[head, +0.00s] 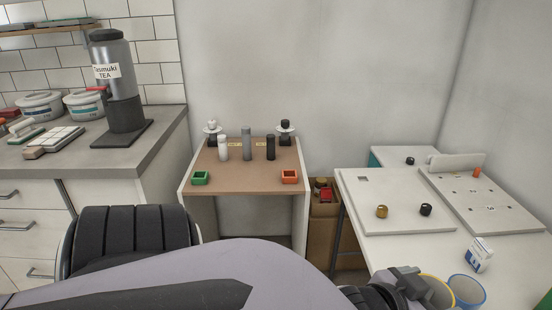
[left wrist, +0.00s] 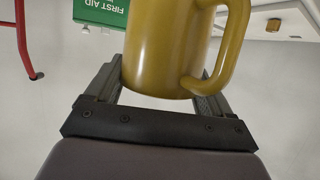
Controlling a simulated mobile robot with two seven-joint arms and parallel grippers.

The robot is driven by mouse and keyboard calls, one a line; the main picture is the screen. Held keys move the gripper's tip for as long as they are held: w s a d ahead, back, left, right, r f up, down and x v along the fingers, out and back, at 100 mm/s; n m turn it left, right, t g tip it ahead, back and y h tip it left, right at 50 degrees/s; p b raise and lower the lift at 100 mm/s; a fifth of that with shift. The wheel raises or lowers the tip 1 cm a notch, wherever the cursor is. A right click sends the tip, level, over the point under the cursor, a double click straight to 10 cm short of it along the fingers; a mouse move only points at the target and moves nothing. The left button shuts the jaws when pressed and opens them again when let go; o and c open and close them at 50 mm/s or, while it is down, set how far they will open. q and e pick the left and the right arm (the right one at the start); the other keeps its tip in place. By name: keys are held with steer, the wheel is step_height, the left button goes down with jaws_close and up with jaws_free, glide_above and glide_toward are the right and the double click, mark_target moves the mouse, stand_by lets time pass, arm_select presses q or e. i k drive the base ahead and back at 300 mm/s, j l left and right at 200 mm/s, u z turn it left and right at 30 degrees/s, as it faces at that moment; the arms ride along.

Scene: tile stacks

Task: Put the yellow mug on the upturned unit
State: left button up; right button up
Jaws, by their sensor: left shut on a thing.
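The yellow mug (left wrist: 165,55) fills the middle of the left wrist view, between my left gripper's fingers, with its handle to the right. In the head view part of the yellow mug (head: 441,291) shows at the bottom right, beside my left gripper (head: 420,284). My left gripper is shut on it. The gripper's body and arm hide part of the mug in the head view. I cannot tell for sure which piece is the upturned unit; a white unit with a flat panel and small knobs (head: 390,190) stands at the right. My right gripper is not in view.
A blue mug (head: 468,289) is close to the right of the yellow mug. A small white and blue carton (head: 479,254) stands behind them on the white surface. Black (head: 426,210) and gold (head: 382,211) knobs stick up from the panel. A brown table (head: 245,181) holds several cylinders.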

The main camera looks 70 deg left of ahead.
mark_target(236, 175)
steer(key=k+u, duration=0.15)
steer(key=k, duration=0.35)
steer(key=u, duration=0.9)
steer(key=i+j+u, duration=0.1)
steer(key=u, duration=0.25)
steer(key=i+u, duration=0.15)
steer(key=u, duration=0.15)
steer(key=i+j, duration=0.1)
steer(key=i, duration=0.45)
steer(key=i+j, duration=0.15)
steer(key=i, duration=0.4)
steer(key=i+j, duration=0.1)
steer(key=i, duration=0.45)
